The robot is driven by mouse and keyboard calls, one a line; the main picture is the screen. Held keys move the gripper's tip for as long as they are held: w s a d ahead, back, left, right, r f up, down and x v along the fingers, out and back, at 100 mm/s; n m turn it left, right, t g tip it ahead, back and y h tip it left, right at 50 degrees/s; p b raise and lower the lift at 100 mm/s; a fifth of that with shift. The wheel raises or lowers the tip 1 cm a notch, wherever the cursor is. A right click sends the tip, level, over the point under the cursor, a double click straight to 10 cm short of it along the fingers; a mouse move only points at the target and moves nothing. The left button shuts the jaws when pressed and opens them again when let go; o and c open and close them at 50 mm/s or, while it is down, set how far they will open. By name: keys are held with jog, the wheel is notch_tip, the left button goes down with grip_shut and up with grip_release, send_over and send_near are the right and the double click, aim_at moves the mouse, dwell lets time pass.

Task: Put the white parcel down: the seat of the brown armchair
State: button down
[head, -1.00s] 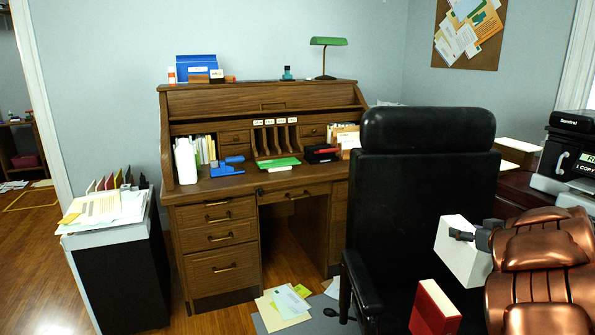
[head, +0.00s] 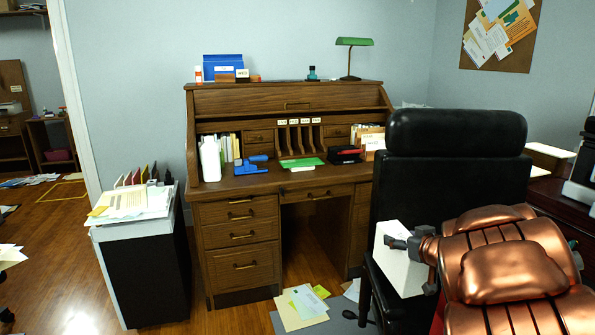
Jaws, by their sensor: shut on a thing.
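My gripper (head: 404,244) is shut on the white parcel (head: 402,273), at the lower right of the head view. The parcel hangs tilted in front of the left side of a black office chair. The gripper's fingers cover part of the parcel's top. I do not see a brown armchair in this view; the only chair showing is the black one.
The black office chair (head: 455,135) stands just beyond my arm. A wooden roll-top desk (head: 235,215) is against the wall. A shredder bin (head: 145,275) topped with papers stands left of it. Papers (head: 302,305) lie on the floor. Open floor (head: 55,225) shows at the left.

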jog(key=s+a+y, duration=0.1)
jog(key=s+a, duration=0.1)
jog(key=a, duration=0.7)
jog(key=shift+w+d+r+m+h+p, duration=0.7)
jog(key=shift+r+m+h+p, duration=1.35)
jog(key=shift+r+p, duration=8.95)
notch_tip(320, 180, down, 15)
jog(key=w+a+n, duration=0.1)
jog(key=shift+r, duration=0.2)
jog(key=shift+n, duration=0.25)
